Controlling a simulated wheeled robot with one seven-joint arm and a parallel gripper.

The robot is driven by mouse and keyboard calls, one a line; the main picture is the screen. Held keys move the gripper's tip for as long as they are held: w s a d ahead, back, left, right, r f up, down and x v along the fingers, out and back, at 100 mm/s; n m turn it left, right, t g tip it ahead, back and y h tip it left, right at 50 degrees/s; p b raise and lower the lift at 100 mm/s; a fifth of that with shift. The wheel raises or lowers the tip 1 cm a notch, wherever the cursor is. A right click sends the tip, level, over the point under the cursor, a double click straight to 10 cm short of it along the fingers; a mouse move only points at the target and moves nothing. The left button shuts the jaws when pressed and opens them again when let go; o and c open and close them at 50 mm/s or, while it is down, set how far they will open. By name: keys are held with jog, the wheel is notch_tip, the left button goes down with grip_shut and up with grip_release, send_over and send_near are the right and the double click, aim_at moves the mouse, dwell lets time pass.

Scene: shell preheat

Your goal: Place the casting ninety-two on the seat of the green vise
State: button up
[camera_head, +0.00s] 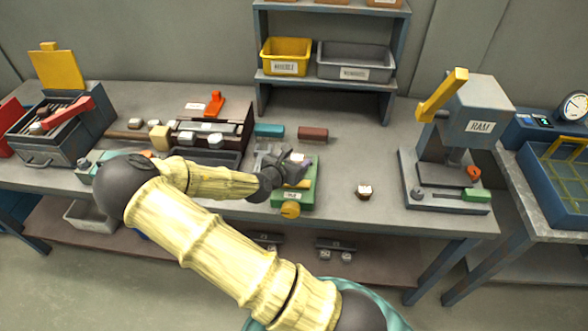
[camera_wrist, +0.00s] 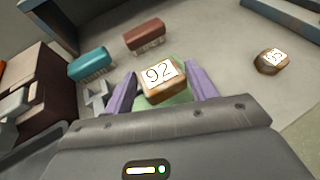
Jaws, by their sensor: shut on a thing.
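The casting ninety-two (camera_wrist: 160,80) is a small brownish block with a white "92" label on top. In the wrist view it sits between the two purple fingers of my gripper (camera_wrist: 161,88), which is shut on it. The green vise (camera_head: 292,197) stands on the bench, with an orange-yellow knob at its front. In the head view my gripper (camera_head: 296,168) is over the vise and hides much of its top. Green of the vise (camera_wrist: 174,101) shows around and beneath the casting in the wrist view. I cannot tell whether the casting touches the seat.
Another labelled casting (camera_head: 364,191) lies on the bench right of the vise. A teal brush (camera_head: 269,130) and a dark red brush (camera_head: 313,134) lie behind it. A press marked RAM (camera_head: 478,125) stands at right. Bins (camera_head: 287,57) sit on the shelf behind.

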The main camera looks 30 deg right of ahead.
jog(key=shift+a, duration=0.25)
jog(key=shift+f, duration=1.85)
jog(key=shift+d+f, duration=0.1)
jog(key=o, duration=1.1)
jog(key=shift+c, duration=0.2)
jog(key=v, duration=1.2)
